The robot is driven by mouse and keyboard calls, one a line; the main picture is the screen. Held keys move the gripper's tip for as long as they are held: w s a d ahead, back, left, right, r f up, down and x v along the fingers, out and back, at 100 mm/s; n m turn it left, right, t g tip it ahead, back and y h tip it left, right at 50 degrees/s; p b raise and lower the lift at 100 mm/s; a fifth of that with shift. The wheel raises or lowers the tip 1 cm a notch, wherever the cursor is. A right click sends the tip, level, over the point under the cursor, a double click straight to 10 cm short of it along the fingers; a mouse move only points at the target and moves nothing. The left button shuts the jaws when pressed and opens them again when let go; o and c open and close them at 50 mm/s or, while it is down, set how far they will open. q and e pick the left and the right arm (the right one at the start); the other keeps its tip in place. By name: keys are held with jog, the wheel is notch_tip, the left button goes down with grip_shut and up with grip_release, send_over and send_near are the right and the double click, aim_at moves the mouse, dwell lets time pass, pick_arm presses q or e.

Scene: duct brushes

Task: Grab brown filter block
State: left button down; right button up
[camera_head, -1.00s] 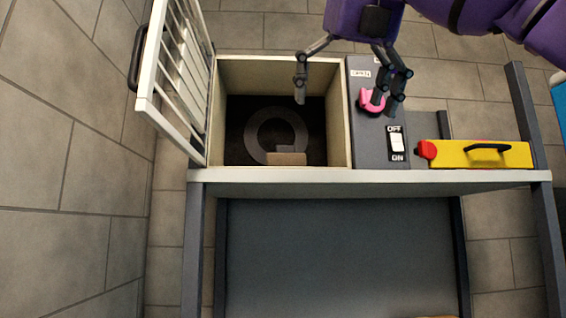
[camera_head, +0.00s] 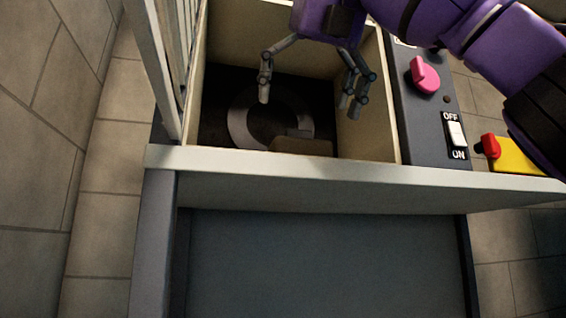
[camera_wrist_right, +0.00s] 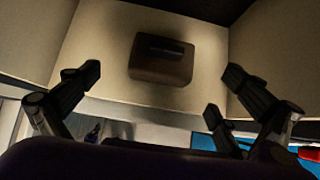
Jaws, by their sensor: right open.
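The brown filter block (camera_head: 302,146) lies low inside the open cream-walled box (camera_head: 367,130), close to its front wall, partly hidden by the front rim in the head view. In the right wrist view the block (camera_wrist_right: 162,60) shows as a dark brown rounded piece with a slot, ahead of and between the fingers. My right gripper (camera_head: 308,97) is open and empty, its fingers spread over the box opening above the block and apart from it. My left gripper is not in view.
A grey ring (camera_head: 240,120) lies on the dark box floor. A barred white door (camera_head: 160,65) stands open at the left. At the right are a pink knob (camera_head: 425,76), an OFF/ON switch (camera_head: 456,133) and a yellow case (camera_head: 520,156) with a red end.

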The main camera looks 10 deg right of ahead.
aim_at(301, 143)
jog(key=shift+w+d+f, duration=0.15)
jog(key=shift+w+f, duration=0.05)
jog(key=shift+f, duration=0.4)
jog(key=x, duration=0.6)
jog(key=shift+w+d+r, duration=0.15)
jog(key=shift+c, duration=0.5)
jog(key=c, duration=1.1)
